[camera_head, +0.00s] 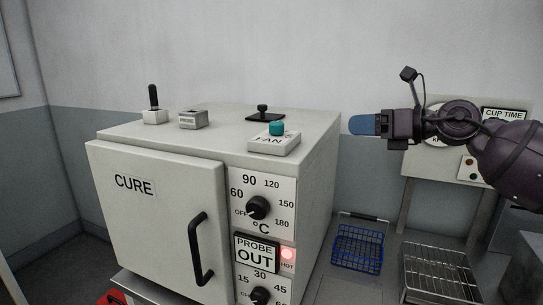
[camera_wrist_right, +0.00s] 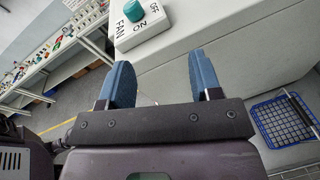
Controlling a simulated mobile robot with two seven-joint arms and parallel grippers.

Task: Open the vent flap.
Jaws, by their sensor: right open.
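The white oven (camera_head: 322,165) marked CURE stands with its door shut. On its top, near the back right, lies a small flat black plate with a black knob (camera_head: 263,110), which looks like the vent flap. It lies flat. My right gripper (camera_head: 362,124) is to the right of the oven top, apart from the plate. In the right wrist view its two blue fingers (camera_wrist_right: 160,68) are spread with nothing between them. The oven top shows beyond them, and the black plate cannot be made out there. My left gripper is not in view.
A FAN switch box (camera_head: 273,142) with a teal knob sits on the oven top in front of the plate. A black lever (camera_head: 153,98) and a small grey box (camera_head: 193,119) stand further left. A blue wire basket (camera_head: 358,248) and a metal rack (camera_head: 438,275) lie low at right.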

